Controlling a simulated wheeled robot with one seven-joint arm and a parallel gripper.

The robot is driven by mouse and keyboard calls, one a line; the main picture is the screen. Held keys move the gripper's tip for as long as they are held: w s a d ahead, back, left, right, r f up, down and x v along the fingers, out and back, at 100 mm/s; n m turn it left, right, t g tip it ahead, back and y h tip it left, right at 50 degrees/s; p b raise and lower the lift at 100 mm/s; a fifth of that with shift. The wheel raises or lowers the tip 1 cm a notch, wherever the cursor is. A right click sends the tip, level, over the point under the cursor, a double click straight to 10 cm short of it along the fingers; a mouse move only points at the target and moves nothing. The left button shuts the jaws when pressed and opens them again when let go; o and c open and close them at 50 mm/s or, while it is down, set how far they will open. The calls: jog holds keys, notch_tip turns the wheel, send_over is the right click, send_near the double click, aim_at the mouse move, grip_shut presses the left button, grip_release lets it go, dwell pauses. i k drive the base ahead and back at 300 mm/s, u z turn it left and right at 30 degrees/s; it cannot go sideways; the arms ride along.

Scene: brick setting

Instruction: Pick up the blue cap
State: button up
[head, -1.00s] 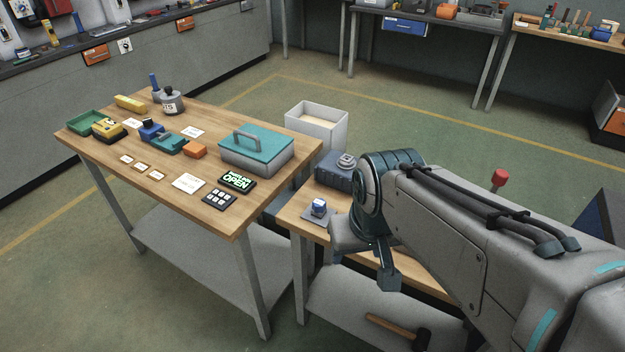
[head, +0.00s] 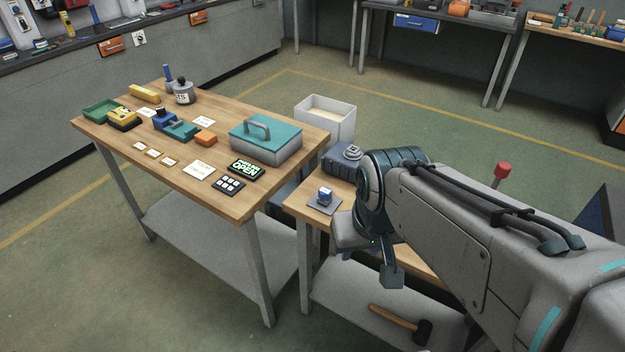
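A small blue-topped piece (head: 325,193) with a pale lower part sits on a grey square plate on the low wooden table. It may be the blue cap, but it is too small to tell. A blue upright cylinder (head: 169,76) and a blue block-like piece (head: 164,119) stand on the larger table. My gripper (head: 391,277) hangs at the end of my arm, over the low table's front edge, right of and nearer than the small blue-topped piece. It is partly hidden by my arm, and whether it is open is unclear.
The larger wooden table (head: 230,205) holds a teal-lidded box (head: 266,140), an OPEN sign (head: 245,168), a green tray (head: 103,109) and several small items. A blue-grey case (head: 343,164) lies behind the blue-topped piece. A white bin (head: 326,121) stands behind. A mallet (head: 405,322) lies on the lower shelf.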

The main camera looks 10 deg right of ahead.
aim_at(326, 193)
jog(key=z, duration=0.05)
jog(key=k, duration=1.2)
jog(key=u, duration=0.8)
jog(key=i, duration=1.55)
jog(key=z, duration=1)
jog(key=i, duration=0.6)
jog(key=z, duration=0.6)
